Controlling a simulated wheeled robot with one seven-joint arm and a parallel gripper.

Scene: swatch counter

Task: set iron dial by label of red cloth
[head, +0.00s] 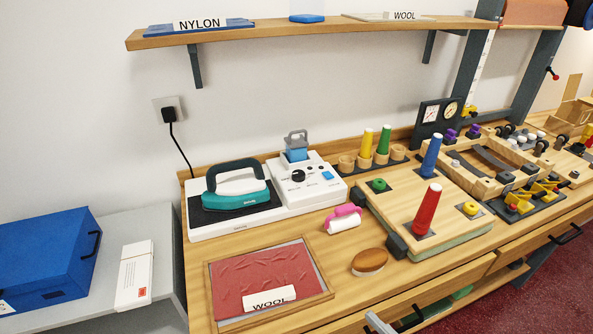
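The red cloth (262,270) lies wrinkled in a wooden frame at the front left of the counter. A white label (269,299) on its front edge reads WOOL. The teal iron (236,198) rests on the black pad of a white station behind the cloth. The station's white panel (318,192) has a black round dial (298,174) with small markings; I cannot read its setting. A blue button (327,175) is right of the dial. A pale grey piece at the bottom edge may be the tip of my gripper (379,323); its opening cannot be seen.
A pink roller (343,218) and a brown brush (369,262) lie right of the cloth. A wooden board with red (427,210) and blue cones stands further right. The shelf (300,33) above carries labels NYLON (200,24) and WOOL (404,16). A cord runs behind the station.

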